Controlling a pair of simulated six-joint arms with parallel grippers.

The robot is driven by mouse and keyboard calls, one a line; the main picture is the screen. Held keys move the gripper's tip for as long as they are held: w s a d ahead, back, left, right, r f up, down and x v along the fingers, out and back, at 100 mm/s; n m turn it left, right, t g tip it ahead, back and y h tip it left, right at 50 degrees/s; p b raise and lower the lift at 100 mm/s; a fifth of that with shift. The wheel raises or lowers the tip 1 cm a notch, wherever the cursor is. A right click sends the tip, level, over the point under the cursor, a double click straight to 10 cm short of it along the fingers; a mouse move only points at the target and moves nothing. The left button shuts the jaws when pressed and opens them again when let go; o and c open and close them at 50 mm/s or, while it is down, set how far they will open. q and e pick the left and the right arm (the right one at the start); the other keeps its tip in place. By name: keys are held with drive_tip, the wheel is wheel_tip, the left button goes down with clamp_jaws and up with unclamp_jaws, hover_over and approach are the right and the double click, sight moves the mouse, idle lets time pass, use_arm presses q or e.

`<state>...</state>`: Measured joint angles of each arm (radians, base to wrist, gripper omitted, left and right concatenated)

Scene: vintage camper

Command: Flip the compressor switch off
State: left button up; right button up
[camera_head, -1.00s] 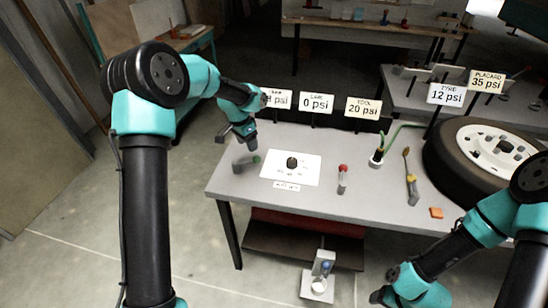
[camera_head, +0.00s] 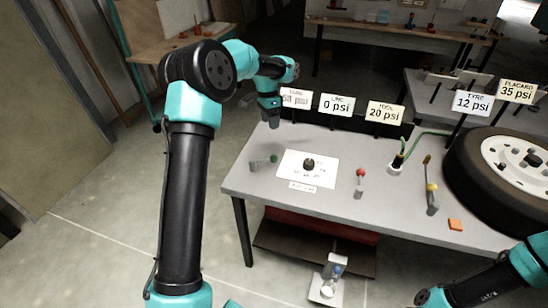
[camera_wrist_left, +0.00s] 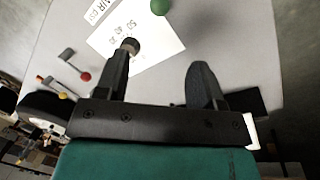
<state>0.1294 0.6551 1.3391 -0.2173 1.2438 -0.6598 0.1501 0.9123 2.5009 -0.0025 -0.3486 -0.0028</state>
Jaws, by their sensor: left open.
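On the grey bench are a short lever with a green ball end (camera_head: 273,159) at the left and an upright lever with a red top (camera_head: 360,174) right of the white dial plate (camera_head: 322,181). I cannot read a label that tells which is the compressor switch. The green ball (camera_wrist_left: 160,6) also shows at the top of the left wrist view. My left gripper (camera_head: 273,123) hangs above the bench's back left corner, beyond the green-ended lever and apart from it. In the left wrist view its fingers (camera_wrist_left: 165,57) are open and empty. My right gripper is out of view.
A black knob (camera_head: 308,164) sits on the dial plate. A yellow-topped tool (camera_head: 432,190), an orange block (camera_head: 455,225), a green hose (camera_head: 408,147) and a tyre (camera_head: 468,172) are to the right. Pressure signs (camera_head: 337,104) stand along the bench's back edge.

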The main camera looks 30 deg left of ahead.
sight(274, 157)
use_arm(q)
drive_tip(key=d+f, duration=0.1)
drive_tip(key=f, duration=0.4)
drive_tip(key=s+f, duration=0.1)
drive_tip(key=f, duration=0.4)
drive_tip(key=s+d+f, duration=0.1)
drive_tip(key=f, duration=0.4)
drive_tip(key=shift+d+f, duration=0.3)
drive_tip(key=shift+f, duration=0.1)
drive_tip(key=shift+c, duration=0.3)
clamp_jaws()
